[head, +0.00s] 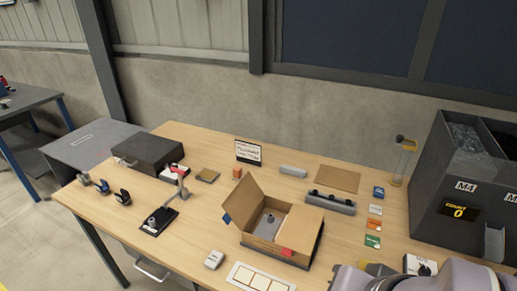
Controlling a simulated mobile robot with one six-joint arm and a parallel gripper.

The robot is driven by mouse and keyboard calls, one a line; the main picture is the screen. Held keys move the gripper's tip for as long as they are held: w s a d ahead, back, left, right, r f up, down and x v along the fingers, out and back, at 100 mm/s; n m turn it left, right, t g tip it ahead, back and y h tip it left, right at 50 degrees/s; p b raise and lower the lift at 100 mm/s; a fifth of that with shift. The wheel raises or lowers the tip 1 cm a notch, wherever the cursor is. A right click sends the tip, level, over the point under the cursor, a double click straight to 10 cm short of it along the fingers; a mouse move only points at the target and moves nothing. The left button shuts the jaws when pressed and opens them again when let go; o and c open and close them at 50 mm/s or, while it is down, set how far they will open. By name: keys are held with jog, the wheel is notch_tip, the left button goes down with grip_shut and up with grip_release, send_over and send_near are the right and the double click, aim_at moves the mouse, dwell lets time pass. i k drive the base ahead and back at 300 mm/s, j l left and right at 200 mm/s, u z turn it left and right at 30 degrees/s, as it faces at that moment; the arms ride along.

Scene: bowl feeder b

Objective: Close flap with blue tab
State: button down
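An open cardboard box (262,246) stands on the wooden table. Its left flap (243,199) stands up and leans outward at the left edge. A small blue tab (226,219) shows at that flap's near lower corner. A broad cardboard panel (299,226) covers the right part of the box, seemingly a folded-in flap. A red tab (287,252) is on the box's near side. A grey part (270,219) shows inside through the opening. My arm's grey links fill the bottom right corner, right of the box; I cannot make out my gripper's fingers.
A black stand with a red-topped arm (160,221) is left of the box. A white device (214,259) and a framed white strip (260,279) lie in front. A grey bar fixture (330,203) and coloured cards (373,225) lie behind and right. Dark bins (450,215) stand far right.

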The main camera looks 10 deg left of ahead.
aim_at(239, 206)
jog(key=i+j+z, duration=0.1)
jog(key=j+z, duration=0.15)
jog(key=j, duration=0.35)
jog(key=j+z, duration=0.3)
jog(key=j, duration=0.35)
jog(key=j+z, duration=0.25)
jog(key=j, duration=0.4)
jog(key=k+j+z, duration=0.1)
jog(key=j+z, duration=0.2)
jog(key=j, duration=0.3)
jog(key=k+j+z, duration=0.25)
jog(key=j, duration=0.35)
jog(key=k+j+z, duration=0.1)
jog(key=j+z, duration=0.15)
jog(key=j, duration=0.35)
jog(key=k+j+z, duration=0.3)
jog(key=j, duration=0.25)
jog(key=k+j+z, duration=0.25)
jog(key=j, duration=0.25)
jog(key=i+j+u, duration=0.2)
jog(key=i, duration=0.15)
jog(key=l, duration=0.1)
